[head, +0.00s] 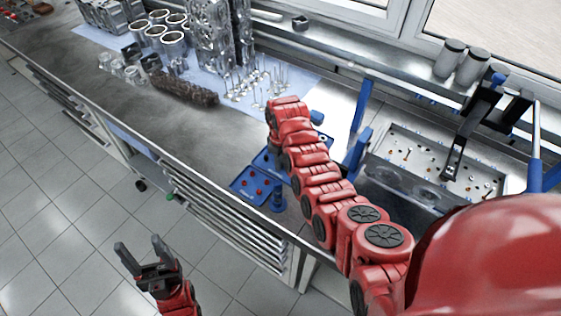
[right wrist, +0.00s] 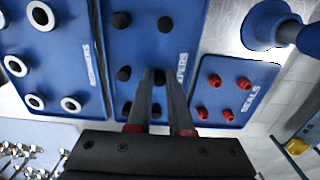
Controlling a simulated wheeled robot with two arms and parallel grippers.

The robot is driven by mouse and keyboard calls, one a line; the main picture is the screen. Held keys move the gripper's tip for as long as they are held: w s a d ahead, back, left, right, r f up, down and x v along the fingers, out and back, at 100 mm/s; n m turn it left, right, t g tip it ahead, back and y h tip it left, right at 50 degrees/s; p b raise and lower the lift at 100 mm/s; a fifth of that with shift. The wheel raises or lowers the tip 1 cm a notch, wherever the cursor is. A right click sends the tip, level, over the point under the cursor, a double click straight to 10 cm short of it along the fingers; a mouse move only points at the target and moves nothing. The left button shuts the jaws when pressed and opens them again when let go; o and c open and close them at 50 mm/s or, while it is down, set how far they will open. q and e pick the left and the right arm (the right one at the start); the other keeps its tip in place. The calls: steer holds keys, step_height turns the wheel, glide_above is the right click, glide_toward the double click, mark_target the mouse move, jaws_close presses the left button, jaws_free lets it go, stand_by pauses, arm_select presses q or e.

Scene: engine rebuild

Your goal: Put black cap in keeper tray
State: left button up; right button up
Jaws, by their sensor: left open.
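The blue keeper tray (right wrist: 143,50) fills the middle of the right wrist view, its label partly covered. Several black caps stand in it in two columns, one at the far left (right wrist: 121,20). My right gripper (right wrist: 159,78) is over this tray, its fingers pointing down at it. A black cap (right wrist: 159,75) shows between the fingertips, in line with the right column. I cannot tell whether the fingers grip it or it only sits in the tray. In the head view my right arm hides that gripper. My left gripper (head: 140,253) is open and empty over the floor.
A blue seals tray (right wrist: 226,88) with red seals is to the right, and a blue tray with white rings (right wrist: 50,75) to the left. Valves (head: 255,85), a camshaft (head: 185,88) and a parts washer (head: 440,160) stand along the bench.

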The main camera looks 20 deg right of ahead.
steer(key=o, duration=0.4)
